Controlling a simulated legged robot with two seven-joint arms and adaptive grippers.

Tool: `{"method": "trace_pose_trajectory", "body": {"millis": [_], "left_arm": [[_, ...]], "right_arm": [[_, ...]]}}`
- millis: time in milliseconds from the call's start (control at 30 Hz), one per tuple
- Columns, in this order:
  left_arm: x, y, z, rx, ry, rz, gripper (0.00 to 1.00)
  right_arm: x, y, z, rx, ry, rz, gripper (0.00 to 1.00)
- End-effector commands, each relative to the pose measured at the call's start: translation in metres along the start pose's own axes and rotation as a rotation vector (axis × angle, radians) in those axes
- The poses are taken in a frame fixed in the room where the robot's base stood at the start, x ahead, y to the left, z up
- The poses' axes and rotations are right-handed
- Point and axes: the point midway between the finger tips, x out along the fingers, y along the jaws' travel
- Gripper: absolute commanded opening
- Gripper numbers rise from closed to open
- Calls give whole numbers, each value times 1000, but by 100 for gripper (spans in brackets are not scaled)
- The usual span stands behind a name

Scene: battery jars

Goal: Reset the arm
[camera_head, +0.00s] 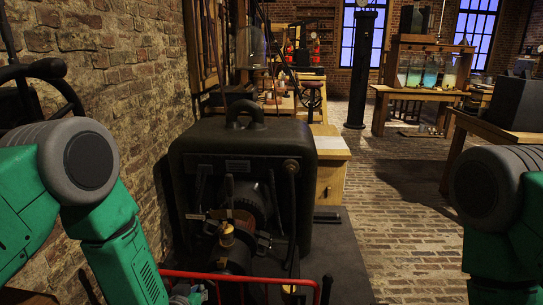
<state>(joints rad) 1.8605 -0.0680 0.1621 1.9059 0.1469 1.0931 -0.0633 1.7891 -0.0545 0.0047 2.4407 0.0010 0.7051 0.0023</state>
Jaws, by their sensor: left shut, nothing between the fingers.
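My left arm (112,225), green with a dark grey joint, comes in from the left and reaches down to the bottom edge. My left gripper (192,294) shows only in small part at the bottom edge, beside a red rail. It is shut with nothing held. My right arm (495,220) shows at the right edge with its elbow bent. My right gripper is below the frame.
A dark machine (245,150) with a top handle and brass fittings stands right in front. A red rail (245,277) crosses before it. A brick wall (90,75) is close on the left. Jars (432,76) stand on a far table. The brick floor (395,205) at right is open.

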Motion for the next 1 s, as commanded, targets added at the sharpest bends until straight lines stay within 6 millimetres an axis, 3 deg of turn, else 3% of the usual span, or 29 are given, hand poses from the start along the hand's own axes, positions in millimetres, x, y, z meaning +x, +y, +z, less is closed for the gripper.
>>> {"method": "trace_pose_trajectory", "body": {"millis": [33,200,333,500,667,1000], "left_arm": [[-22,-9,33,17,-108,0,0],[-106,-40,129,62,-457,-7,0],[-179,-60,180,80,-694,-20,0],[-251,-77,213,91,-902,-36,0],[-278,-82,223,93,-978,-43,0],[-279,-82,223,93,-979,-43,0]], "right_arm": [[-5,0,0,0,0,0,0],[-14,0,-1,0,0,0,0],[-19,0,-1,0,0,0,0],[-23,0,-1,0,0,0,0],[-24,0,-1,0,0,0,0],[-24,0,-1,0,0,0,0]]}}
